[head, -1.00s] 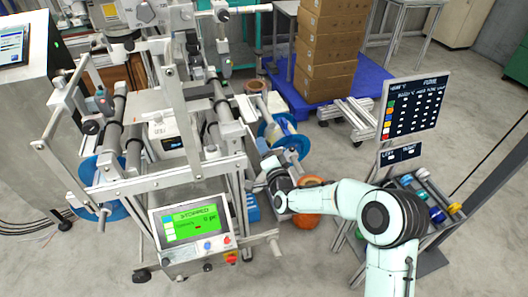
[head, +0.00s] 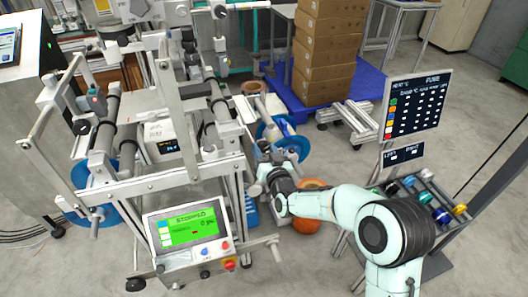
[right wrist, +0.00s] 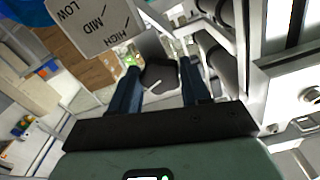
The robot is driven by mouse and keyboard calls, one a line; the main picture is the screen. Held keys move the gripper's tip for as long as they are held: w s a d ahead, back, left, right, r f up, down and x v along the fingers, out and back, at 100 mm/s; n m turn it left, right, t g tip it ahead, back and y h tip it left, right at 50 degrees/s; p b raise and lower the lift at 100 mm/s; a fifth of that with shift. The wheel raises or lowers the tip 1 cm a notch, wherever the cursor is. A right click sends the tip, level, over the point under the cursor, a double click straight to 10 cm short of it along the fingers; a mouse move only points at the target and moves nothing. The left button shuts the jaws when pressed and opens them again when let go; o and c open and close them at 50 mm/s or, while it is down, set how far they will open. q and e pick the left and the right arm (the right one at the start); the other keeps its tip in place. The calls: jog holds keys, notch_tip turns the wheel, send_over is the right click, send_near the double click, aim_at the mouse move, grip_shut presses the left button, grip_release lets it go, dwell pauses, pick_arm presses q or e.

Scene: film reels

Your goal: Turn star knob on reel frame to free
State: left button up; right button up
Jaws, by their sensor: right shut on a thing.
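The reel frame (head: 173,103) is the grey metal machine on the left of the head view. My right gripper (head: 262,168) is at its right side, beside the right-hand post. In the right wrist view, the two dark blue fingers of my right gripper (right wrist: 160,88) stand on either side of a dark grey knob (right wrist: 158,74), shut on it. The head view does not show the knob clearly. My left gripper is not in view.
A control panel (head: 188,236) with a green STOPPED screen is at the front of the frame. An orange reel (head: 308,222) lies below my right forearm. A dark sign (head: 414,105) stands above a rack of coloured rolls (head: 440,216) on the right.

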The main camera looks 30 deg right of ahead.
jog(key=n, duration=0.2)
jog(key=shift+n, duration=0.4)
jog(key=n, duration=0.2)
jog(key=shift+n, duration=0.4)
jog(key=n, duration=0.3)
jog(key=shift+d+r+p, duration=0.1)
jog(key=shift+p, duration=0.2)
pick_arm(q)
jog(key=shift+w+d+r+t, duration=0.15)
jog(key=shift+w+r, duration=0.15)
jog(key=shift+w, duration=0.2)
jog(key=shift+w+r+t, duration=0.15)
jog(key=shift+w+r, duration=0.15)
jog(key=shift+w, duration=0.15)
pick_arm(e)
jog(key=shift+n, duration=1.4)
pick_arm(q)
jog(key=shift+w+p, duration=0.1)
jog(key=shift+p, duration=0.2)
pick_arm(e)
jog(key=o, duration=1.1)
jog(key=shift+c, duration=0.2)
